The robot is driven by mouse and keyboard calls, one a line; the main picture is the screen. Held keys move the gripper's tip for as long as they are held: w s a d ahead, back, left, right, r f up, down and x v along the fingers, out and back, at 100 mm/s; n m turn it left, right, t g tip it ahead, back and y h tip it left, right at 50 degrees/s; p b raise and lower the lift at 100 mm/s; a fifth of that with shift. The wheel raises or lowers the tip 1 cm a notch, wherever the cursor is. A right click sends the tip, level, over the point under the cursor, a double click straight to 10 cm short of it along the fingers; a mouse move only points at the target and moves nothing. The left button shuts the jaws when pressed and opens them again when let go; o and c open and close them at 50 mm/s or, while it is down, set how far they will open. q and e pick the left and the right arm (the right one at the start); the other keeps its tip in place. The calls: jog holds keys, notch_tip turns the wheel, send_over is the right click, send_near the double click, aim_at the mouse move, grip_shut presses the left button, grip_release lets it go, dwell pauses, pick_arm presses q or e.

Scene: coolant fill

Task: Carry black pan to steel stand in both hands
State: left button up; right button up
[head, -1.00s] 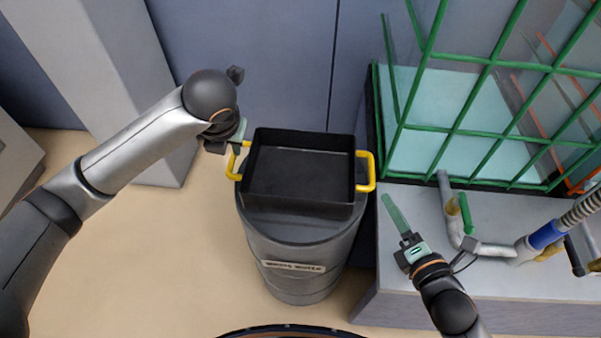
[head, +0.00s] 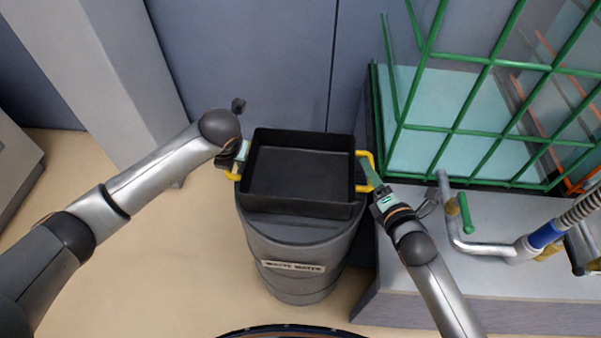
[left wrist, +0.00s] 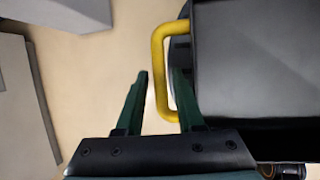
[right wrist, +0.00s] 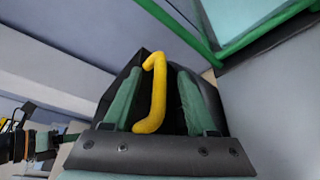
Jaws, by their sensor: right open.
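The black pan (head: 298,174) has two yellow side handles and rests on a grey drum (head: 300,248). My left gripper (head: 240,155) is at the left handle (head: 232,177); in the left wrist view its fingers (left wrist: 163,85) are apart with the yellow handle (left wrist: 159,62) between them. My right gripper (head: 370,172) is at the right handle (head: 371,157); in the right wrist view its open fingers (right wrist: 156,95) straddle the yellow handle (right wrist: 156,92). I cannot tell for sure which thing is the steel stand.
A grey bench (head: 480,293) stands right of the drum, with a green-framed glass enclosure (head: 470,126) behind. A pipe with a green lever (head: 466,214) and a blue-banded hose (head: 547,235) lie on it. A pale pillar (head: 105,75) stands left. The floor in front is clear.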

pick_arm(q)
jog(key=shift+w+a+f, duration=0.1)
jog(key=shift+w+f, duration=0.05)
jog(key=shift+f, duration=0.25)
pick_arm(e)
jog(key=shift+w+a+f, duration=0.1)
jog(key=shift+w+a, duration=0.05)
jog(key=shift+w, duration=0.25)
pick_arm(q)
jog(key=c, duration=0.6)
pick_arm(e)
jog(key=c, duration=0.6)
grip_shut()
pick_arm(q)
jog(key=shift+r, duration=0.1)
